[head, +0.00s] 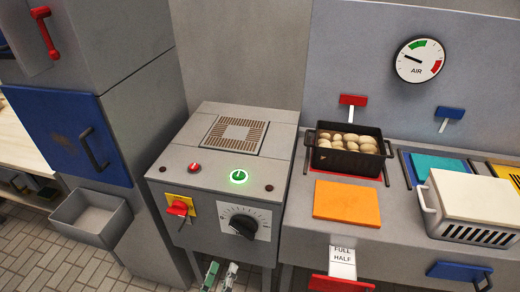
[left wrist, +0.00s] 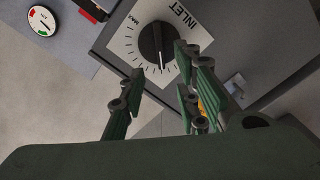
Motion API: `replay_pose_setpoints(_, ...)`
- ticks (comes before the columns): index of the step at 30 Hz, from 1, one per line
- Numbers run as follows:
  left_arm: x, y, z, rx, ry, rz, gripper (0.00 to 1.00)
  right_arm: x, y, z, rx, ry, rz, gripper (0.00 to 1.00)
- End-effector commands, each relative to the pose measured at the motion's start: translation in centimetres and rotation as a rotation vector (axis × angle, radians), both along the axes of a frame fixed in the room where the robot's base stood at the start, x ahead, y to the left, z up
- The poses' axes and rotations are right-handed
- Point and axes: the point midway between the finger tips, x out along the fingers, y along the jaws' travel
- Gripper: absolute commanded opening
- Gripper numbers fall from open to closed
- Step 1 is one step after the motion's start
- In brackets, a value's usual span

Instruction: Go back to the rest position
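My left gripper (head: 220,274) shows at the bottom edge of the head view, in front of the grey machine and below its dial. In the left wrist view its green fingers (left wrist: 160,82) are spread apart with nothing between them. The black dial knob (head: 243,223) with a white scale plate is on the machine front. In the left wrist view the knob (left wrist: 157,43) lies beyond the fingertips, apart from them as far as I can tell. My right gripper is in neither view.
The grey machine (head: 180,153) has a lit green button (head: 239,176) and a red switch (head: 178,208). A black pot of potatoes (head: 347,161) stands right of it, beside an orange board (head: 346,203) and a white slotted basket (head: 474,200). A grey open bin (head: 90,217) is at left.

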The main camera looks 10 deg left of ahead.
Motion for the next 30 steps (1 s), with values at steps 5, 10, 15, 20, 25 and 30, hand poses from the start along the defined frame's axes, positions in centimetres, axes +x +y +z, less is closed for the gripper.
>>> replay_pose_setpoints(5,-0.2,-0.3,-2.1,0.032,0.047,-0.017,0.30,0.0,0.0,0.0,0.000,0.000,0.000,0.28)
replay_pose_setpoints(10,-2.0,-1.4,-11.3,0.182,0.258,-0.106,0.30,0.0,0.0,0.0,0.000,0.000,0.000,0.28)
replay_pose_setpoints(15,-7.2,-1.2,-23.4,0.397,0.553,-0.252,0.30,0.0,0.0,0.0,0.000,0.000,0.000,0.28)
replay_pose_setpoints(20,-14.6,0.9,-32.9,0.589,0.834,-0.414,0.30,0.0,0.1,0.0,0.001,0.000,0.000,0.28)
replay_pose_setpoints(25,-23.4,4.4,-39.4,0.756,1.103,-0.593,0.30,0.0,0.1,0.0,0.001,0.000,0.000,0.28)
replay_pose_setpoints(30,-29.3,7.0,-41.8,0.843,1.264,-0.714,0.30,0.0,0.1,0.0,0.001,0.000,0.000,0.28)
